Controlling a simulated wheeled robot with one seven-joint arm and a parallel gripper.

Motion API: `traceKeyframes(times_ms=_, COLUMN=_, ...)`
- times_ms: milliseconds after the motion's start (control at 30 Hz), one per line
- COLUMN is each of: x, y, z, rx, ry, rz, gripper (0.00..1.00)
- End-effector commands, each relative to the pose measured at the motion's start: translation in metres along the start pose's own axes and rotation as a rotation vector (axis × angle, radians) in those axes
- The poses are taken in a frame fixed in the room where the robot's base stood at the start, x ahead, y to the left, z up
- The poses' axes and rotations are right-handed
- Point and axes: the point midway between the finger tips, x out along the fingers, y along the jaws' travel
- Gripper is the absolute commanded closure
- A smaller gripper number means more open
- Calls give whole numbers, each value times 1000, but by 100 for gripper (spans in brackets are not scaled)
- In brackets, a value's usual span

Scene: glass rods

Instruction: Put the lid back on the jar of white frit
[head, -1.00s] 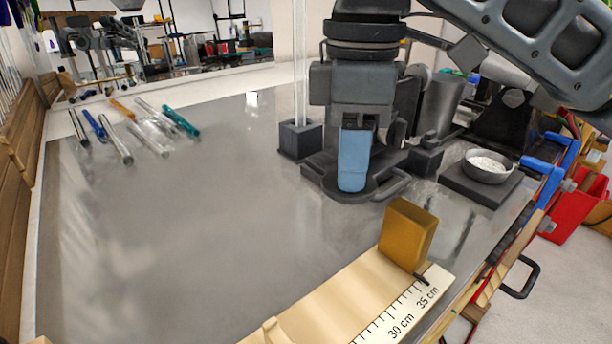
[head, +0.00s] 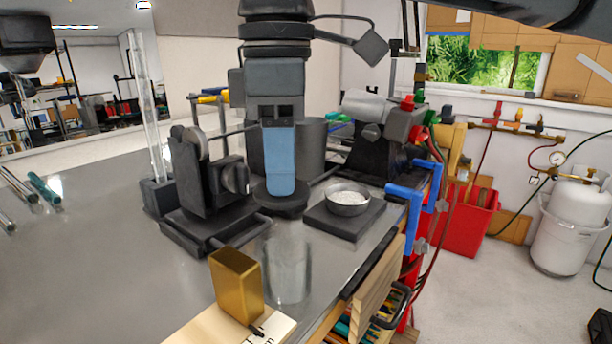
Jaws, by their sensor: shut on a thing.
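The open container of white frit (head: 348,197) is a low round grey bowl-like jar with white grains inside. It rests on a dark square block at the back right of the bench. My gripper (head: 281,188) points down just left of it, with one blue finger facing the camera and the other hidden. It is shut on a dark round disc, which looks like the lid (head: 283,208). The disc is level and apart from the jar. I cannot tell how high it is above the bench.
A dark tool with a wheel (head: 205,185) stands close left of my gripper, beside a block holding upright glass rods (head: 150,110). A clear glass cylinder (head: 287,268) and a brass block (head: 236,283) are in front. A grey cylinder (head: 311,145) stands behind.

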Motion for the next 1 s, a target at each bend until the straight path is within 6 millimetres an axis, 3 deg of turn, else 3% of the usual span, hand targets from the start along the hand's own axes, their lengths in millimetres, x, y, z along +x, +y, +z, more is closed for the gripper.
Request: traceKeyframes(times_ms=1000, x=61, y=0, z=-1, rx=-1, ry=1, rz=0, gripper=100)
